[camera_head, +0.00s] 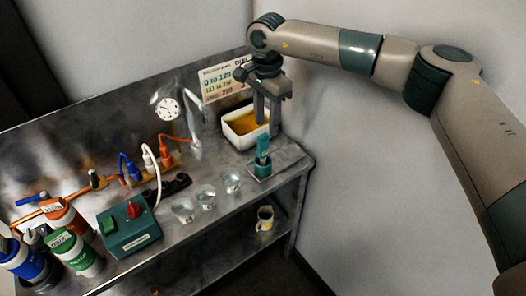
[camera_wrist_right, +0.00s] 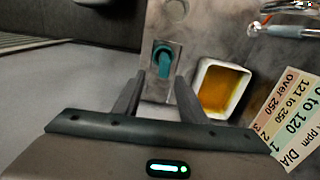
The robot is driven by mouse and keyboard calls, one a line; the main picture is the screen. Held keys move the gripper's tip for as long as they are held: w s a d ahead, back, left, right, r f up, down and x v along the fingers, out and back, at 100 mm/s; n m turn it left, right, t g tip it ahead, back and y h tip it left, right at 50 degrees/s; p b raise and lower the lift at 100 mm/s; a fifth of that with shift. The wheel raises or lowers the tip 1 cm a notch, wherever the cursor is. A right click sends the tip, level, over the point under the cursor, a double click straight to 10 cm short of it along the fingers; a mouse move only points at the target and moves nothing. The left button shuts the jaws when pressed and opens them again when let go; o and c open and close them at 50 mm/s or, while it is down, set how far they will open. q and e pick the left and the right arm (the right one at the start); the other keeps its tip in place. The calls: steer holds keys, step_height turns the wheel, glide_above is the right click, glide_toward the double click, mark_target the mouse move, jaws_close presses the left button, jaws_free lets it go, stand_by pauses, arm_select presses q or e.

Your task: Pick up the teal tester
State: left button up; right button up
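The teal tester (camera_head: 263,145) stands upright in a small dark teal holder (camera_head: 262,171) near the right end of the steel counter. In the right wrist view the tester (camera_wrist_right: 162,62) shows just beyond the fingertips, roughly centred between them. My right gripper (camera_head: 267,128) points down from above, close to the tester's top. Its two fingers are apart with nothing between them, as the right wrist view also shows (camera_wrist_right: 159,82). I cannot tell the exact height gap. My left gripper is not in view.
A white tub of amber liquid (camera_head: 241,140) stands behind the tester, near the fingers. A printed chart (camera_head: 222,80) leans behind it. Several glasses (camera_head: 206,197) stand left of the holder. A green switch box (camera_head: 130,231) is further left. A mug (camera_head: 265,218) sits on the lower shelf.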

mark_target(264, 136)
step_height(264, 136, down, 4)
steer(key=shift+r+p, duration=0.1)
steer(key=shift+p, duration=0.7)
steer(key=shift+f, duration=0.6)
steer(key=shift+a+f+p, duration=0.2)
steer(key=shift+p, duration=0.3)
steer(key=shift+a+f+p, duration=0.2)
steer(key=shift+f+p, duration=0.45)
steer(key=shift+p, duration=0.15)
step_height(264, 136, down, 2)
steer(key=shift+w+a+p, duration=0.1)
steer(key=shift+p, duration=0.55)
steer(key=shift+f, duration=0.75)
steer(key=shift+c, duration=0.4)
